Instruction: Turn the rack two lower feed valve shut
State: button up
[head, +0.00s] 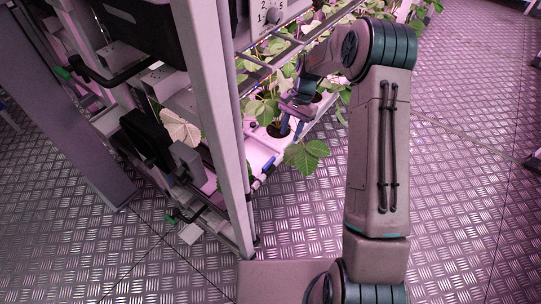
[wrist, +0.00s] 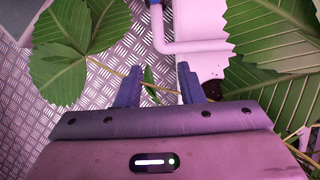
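A blue valve handle (wrist: 152,2) shows at the top edge of the wrist view, above a pale bent pipe (wrist: 185,46). In the head view a small blue part (head: 268,169) sits on the lower tier of the rack (head: 225,120), likely the same valve. Which way its handle is turned cannot be made out. My gripper (wrist: 160,84) is open, its two dark blue fingers apart with nothing held between them. The pipe lies beyond the fingertips. In the head view my gripper (head: 291,122) is among the leaves above the lower tier, partly hidden.
Leafy plants (head: 308,155) crowd around my gripper, and big leaves (wrist: 78,35) flank the fingers. The rack's upright post (head: 215,110) stands to the left. Treadplate floor (head: 460,150) is open to the right.

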aim_at(269, 162)
jog(key=s+a+b, duration=0.1)
jog(key=s+a, duration=0.1)
jog(key=s+a+b, duration=0.1)
jog(key=s+a, duration=0.1)
jog(key=s, duration=0.1)
jog(key=s+a, duration=0.2)
jog(key=s, duration=0.1)
jog(key=shift+s+a+f+b, duration=0.1)
jog(key=shift+f+b, duration=0.05)
jog(key=shift+b, duration=0.25)
jog(key=shift+s+a+f, duration=0.1)
jog(key=shift+f, duration=0.55)
jog(key=shift+s+a+f+b, duration=0.15)
jog(key=shift+f+b, duration=0.2)
jog(key=shift+f, duration=0.25)
grip_shut()
